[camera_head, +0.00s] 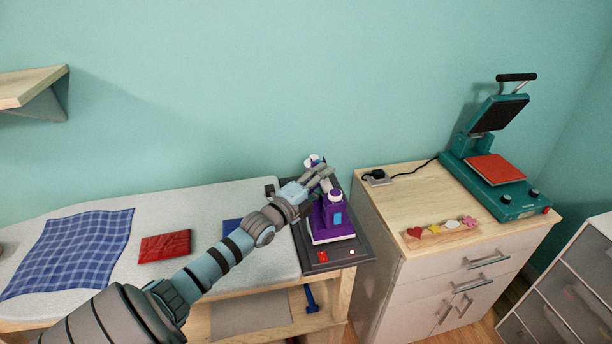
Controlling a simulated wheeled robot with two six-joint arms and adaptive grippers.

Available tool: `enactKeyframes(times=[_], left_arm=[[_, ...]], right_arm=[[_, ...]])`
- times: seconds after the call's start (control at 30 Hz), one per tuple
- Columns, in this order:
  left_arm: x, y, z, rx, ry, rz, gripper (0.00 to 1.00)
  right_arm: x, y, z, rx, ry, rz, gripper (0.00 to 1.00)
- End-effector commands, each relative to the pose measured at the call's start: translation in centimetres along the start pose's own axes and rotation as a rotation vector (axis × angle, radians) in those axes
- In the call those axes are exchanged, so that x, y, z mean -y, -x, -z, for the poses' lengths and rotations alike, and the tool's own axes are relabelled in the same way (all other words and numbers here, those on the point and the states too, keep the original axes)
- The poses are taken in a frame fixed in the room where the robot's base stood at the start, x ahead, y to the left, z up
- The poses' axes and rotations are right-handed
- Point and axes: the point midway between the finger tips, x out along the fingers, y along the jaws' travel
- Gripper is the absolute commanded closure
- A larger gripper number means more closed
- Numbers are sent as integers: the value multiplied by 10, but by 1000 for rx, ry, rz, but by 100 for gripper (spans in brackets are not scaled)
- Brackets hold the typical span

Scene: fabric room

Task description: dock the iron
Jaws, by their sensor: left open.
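A purple and white iron (328,222) stands on a dark grey pad (356,247) at the right end of the ironing table. The pad has a red button and a small white light at its front edge. My left gripper (327,178) is open, at the upper part of the iron, behind and above its purple body. A white rounded part shows just beyond the fingers. The gripper and wrist hide part of the iron's upper left side, so I cannot tell whether the fingers touch it. My right gripper is not in view.
The padded board (205,205) holds a blue checked cloth (75,250), a folded red cloth (164,246) and a blue item partly behind my arm. A cabinet (405,190) on the right bears a teal heat press (495,175) and small coloured shapes. A shelf (35,85) juts from the wall.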

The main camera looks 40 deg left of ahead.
Motion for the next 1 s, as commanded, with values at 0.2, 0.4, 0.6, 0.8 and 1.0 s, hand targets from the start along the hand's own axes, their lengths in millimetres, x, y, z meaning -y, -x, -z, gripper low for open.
enactKeyframes(times=[0.2,0.4,0.6,0.8,1.0], left_arm=[[12,31,1,-4,2,-6,59],[11,77,1,-5,1,-7,59],[5,110,0,-4,0,-3,59],[2,114,0,-3,-1,0,59],[2,113,0,-3,-1,0,59]], right_arm=[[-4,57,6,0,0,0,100],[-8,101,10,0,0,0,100],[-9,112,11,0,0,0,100],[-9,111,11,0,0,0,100],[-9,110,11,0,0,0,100]])
